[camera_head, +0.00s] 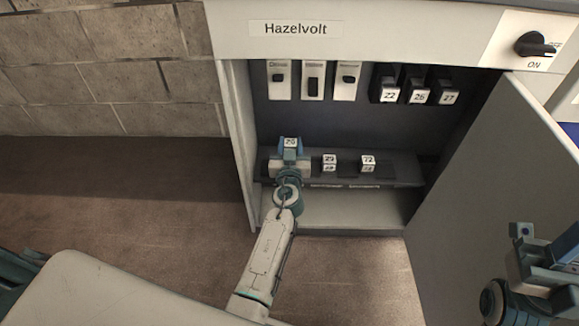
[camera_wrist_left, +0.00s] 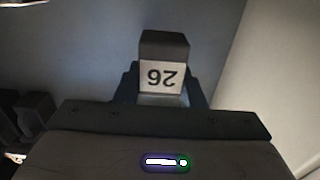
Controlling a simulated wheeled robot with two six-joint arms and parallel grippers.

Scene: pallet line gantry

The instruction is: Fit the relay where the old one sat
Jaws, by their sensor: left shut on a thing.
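My left gripper (camera_head: 290,150) is shut on a dark relay whose white label reads 26 in the left wrist view (camera_wrist_left: 162,75). It holds the relay in front of the open cabinet, at the left end of the lower rack (camera_head: 400,172). Whether the relay touches the rack is hidden by the gripper. Two more labelled places, 29 (camera_head: 329,160) and 72 (camera_head: 368,160), are to the right on this rack. Relays 22 (camera_head: 389,90), 26 (camera_head: 419,90) and 27 (camera_head: 447,92) sit in the upper row. My right gripper (camera_head: 545,238) is at the lower right, its fingers apart and empty.
The Hazelvolt cabinet (camera_head: 370,35) has its door (camera_head: 500,190) swung open to the right. Three pale breaker units (camera_head: 312,82) are at upper left inside. The cabinet's left wall (camera_head: 238,130) is close to my left gripper.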

